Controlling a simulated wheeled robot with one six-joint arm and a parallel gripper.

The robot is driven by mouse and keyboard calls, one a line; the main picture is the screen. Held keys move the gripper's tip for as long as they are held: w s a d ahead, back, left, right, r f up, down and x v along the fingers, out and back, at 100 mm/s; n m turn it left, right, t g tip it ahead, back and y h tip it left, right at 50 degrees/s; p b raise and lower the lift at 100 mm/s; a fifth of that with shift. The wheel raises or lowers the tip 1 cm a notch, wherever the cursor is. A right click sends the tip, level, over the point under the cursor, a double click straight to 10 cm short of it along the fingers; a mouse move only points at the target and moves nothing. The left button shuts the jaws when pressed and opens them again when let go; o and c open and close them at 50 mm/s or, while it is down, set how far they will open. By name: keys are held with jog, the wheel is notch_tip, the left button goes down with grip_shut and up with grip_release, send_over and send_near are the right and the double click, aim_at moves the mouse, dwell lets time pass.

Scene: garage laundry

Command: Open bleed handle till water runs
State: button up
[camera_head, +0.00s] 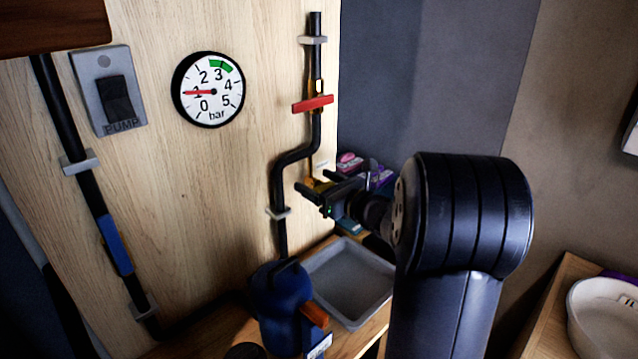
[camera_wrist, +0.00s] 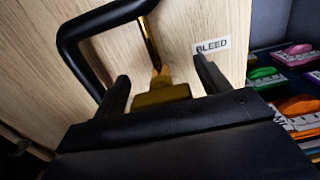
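The brass-yellow bleed handle (camera_wrist: 162,94) is in the wrist view, beside a white "BLEED" label (camera_wrist: 210,46) on the wooden panel. Its thin brass stem runs up from it. My gripper (camera_wrist: 163,85) has its fingers spread, one on each side of the handle, with wood visible between the fingertips and the brass. In the head view my gripper (camera_head: 312,188) is at the panel's right edge, at the small yellow handle (camera_head: 318,183), which it partly hides. No water shows. A grey tray (camera_head: 312,268) lies below.
The gauge (camera_head: 209,90) needle points at about 1 bar. A red lever (camera_head: 312,104) crosses the black pipe (camera_head: 279,180) above my gripper. Coloured items (camera_wrist: 298,104) sit close on the right.

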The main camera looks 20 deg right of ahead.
jog(key=c, duration=0.9)
jog(key=shift+f+n+b, duration=0.15)
jog(key=shift+n+b, duration=0.15)
jog(key=shift+b, duration=0.25)
jog(key=shift+f+n+b, duration=0.15)
jog(key=shift+n+b, duration=0.45)
jog(key=shift+b, duration=0.4)
jog(key=n+b, duration=0.3)
jog(key=b, duration=0.2)
jog(key=shift+s+a+f, duration=0.1)
jog(key=shift+f, duration=0.05)
jog(key=n+b, duration=0.4)
jog(key=b, duration=0.1)
jog(key=shift+a+r+n+b, duration=0.1)
jog(key=shift+r+n+b, duration=0.1)
jog(key=shift+n+b, duration=0.6)
jog(key=shift+r, duration=0.1)
